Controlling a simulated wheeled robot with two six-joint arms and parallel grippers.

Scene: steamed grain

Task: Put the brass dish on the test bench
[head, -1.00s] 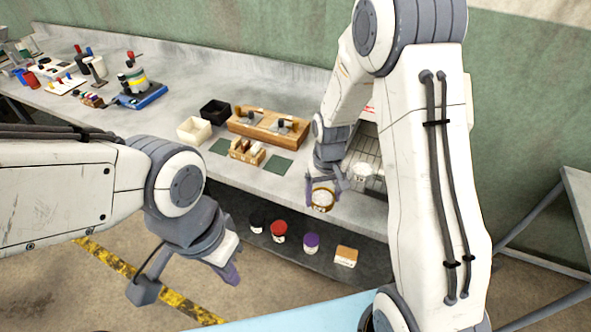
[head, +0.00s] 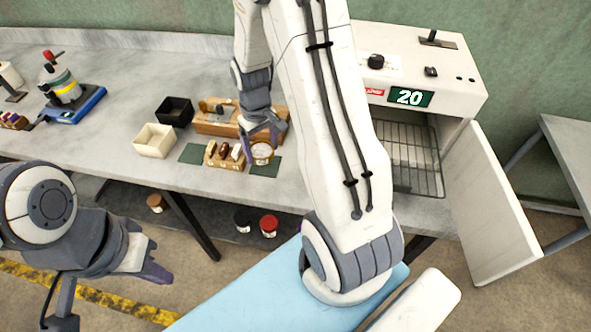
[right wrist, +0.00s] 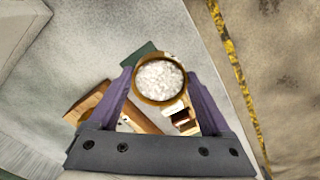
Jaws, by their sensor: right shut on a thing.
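The brass dish (head: 262,154) is round and full of white grains. It also shows in the right wrist view (right wrist: 160,79), level between the purple fingers. My right gripper (head: 262,138) is shut on it. The dish is at the front of the grey test bench (head: 120,143), over or beside the right dark green mat (head: 265,168), just right of a small wooden rack (head: 225,158). I cannot tell whether it touches the surface. My left gripper (head: 152,265) is low in front of the bench, away from the dish; its finger gap is unclear.
An oven (head: 460,80) reading 20 stands at the right, its door (head: 490,205) open toward the front. Jars, including a red one (head: 268,226), are on the shelf below.

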